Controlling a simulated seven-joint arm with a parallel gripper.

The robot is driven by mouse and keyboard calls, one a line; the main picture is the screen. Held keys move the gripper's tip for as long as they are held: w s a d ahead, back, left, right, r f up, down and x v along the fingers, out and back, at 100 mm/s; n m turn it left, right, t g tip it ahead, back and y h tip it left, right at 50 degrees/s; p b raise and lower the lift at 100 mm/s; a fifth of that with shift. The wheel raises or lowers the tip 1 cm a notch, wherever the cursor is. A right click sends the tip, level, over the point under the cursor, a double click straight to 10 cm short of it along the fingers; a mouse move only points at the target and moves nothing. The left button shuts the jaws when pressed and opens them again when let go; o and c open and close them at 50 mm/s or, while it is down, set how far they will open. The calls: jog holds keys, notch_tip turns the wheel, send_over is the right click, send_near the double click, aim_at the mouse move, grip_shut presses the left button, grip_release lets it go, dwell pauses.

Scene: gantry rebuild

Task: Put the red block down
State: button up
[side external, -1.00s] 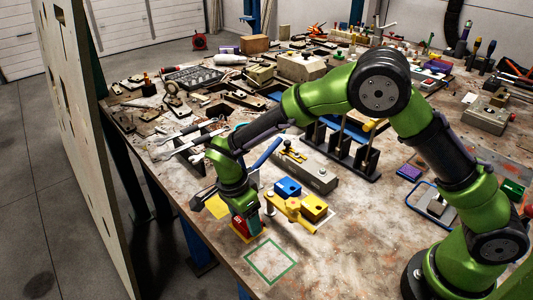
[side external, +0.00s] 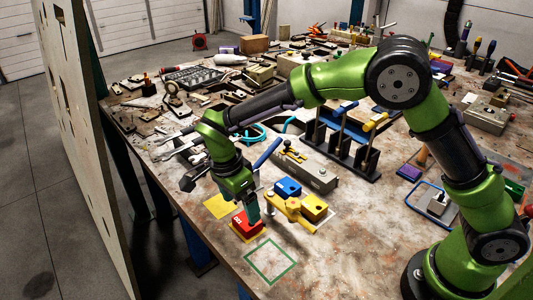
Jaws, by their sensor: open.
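The red block (side external: 246,222) sits on the table inside a yellow-edged square (side external: 237,236) near the front edge. My gripper (side external: 247,208) is open, just above and around the block's upper part. One finger shows along the block's right side. The other finger is hidden, and I cannot tell whether either finger touches the block.
A blue block (side external: 287,188) and a yellow block (side external: 314,207) stand close on the right, by a yellow fixture (side external: 292,206). A green outlined square (side external: 270,262) lies empty in front. A filled yellow square (side external: 222,205) lies behind to the left. The grey vise (side external: 308,172) stands further back.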

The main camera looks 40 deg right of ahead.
aim_at(237, 222)
jog(key=s+d+r+n+t+y, duration=0.1)
jog(key=d+r, duration=0.1)
jog(key=r, duration=0.4)
jog(key=s+d+r+n+y, duration=0.1)
jog(key=d+r+n, duration=0.15)
jog(key=r, duration=0.35)
jog(key=s+d+r+n+t, duration=0.2)
jog(key=s+d+n, duration=0.3)
jog(key=s, duration=0.3)
jog(key=s+d+r+n+t+y, duration=0.1)
jog(key=s+d+r+n+t, duration=0.2)
jog(key=s+d+n+t, duration=0.2)
jog(key=s+d, duration=0.2)
jog(key=s, duration=0.1)
jog(key=shift+r+y, duration=0.3)
jog(key=shift+r, duration=0.05)
